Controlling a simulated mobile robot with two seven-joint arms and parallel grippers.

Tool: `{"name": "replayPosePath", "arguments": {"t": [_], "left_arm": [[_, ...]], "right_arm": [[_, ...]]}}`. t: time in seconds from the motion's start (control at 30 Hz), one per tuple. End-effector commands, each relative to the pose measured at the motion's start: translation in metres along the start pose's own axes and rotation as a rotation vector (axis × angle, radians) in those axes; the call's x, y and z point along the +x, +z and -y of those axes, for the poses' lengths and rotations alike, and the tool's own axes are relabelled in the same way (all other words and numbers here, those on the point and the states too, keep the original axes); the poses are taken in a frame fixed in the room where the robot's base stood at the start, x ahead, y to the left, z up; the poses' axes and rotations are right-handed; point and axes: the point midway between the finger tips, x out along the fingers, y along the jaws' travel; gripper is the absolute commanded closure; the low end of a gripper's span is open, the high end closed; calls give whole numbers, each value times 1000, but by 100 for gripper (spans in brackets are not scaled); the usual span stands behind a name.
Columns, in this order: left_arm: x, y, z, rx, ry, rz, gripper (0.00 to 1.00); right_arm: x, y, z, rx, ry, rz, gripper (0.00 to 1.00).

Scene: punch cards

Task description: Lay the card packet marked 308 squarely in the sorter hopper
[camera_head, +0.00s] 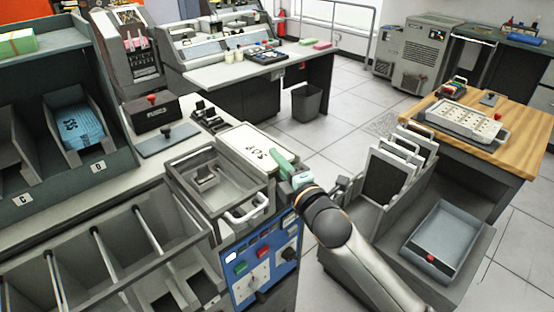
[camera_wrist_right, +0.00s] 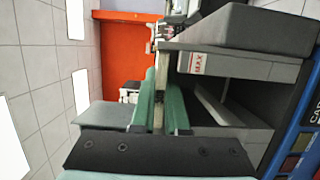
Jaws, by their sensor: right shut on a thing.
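The cream card packet (camera_head: 257,146) with a dark marking that reads roughly as 308 is at the top of the grey sorter with the blue front panel (camera_head: 262,262). My right gripper (camera_head: 284,171), with green fingers, is shut on its right edge; the fingers also show in the right wrist view (camera_wrist_right: 160,92) with a thin pale edge between them. The packet covers what lies under it, so I cannot tell whether it touches the hopper. A grey wall with a MAX label (camera_wrist_right: 196,63) stands close beside the fingers. My left gripper is not in view.
An open metal tray with a curved handle (camera_head: 248,212) adjoins the packet on the left. A blue card packet (camera_head: 82,127) lies in the bin marked D. Upright racks (camera_head: 392,172) and a grey tray (camera_head: 447,243) stand to the right of my arm.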

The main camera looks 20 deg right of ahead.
Motion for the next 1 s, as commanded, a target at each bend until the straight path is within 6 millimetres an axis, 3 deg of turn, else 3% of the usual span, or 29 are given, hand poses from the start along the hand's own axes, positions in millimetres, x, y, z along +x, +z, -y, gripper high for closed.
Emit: {"name": "replayPosePath", "arguments": {"t": [1.0], "left_arm": [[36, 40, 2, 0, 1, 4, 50]], "right_arm": [[0, 0, 78, 0, 0, 0, 100]]}}
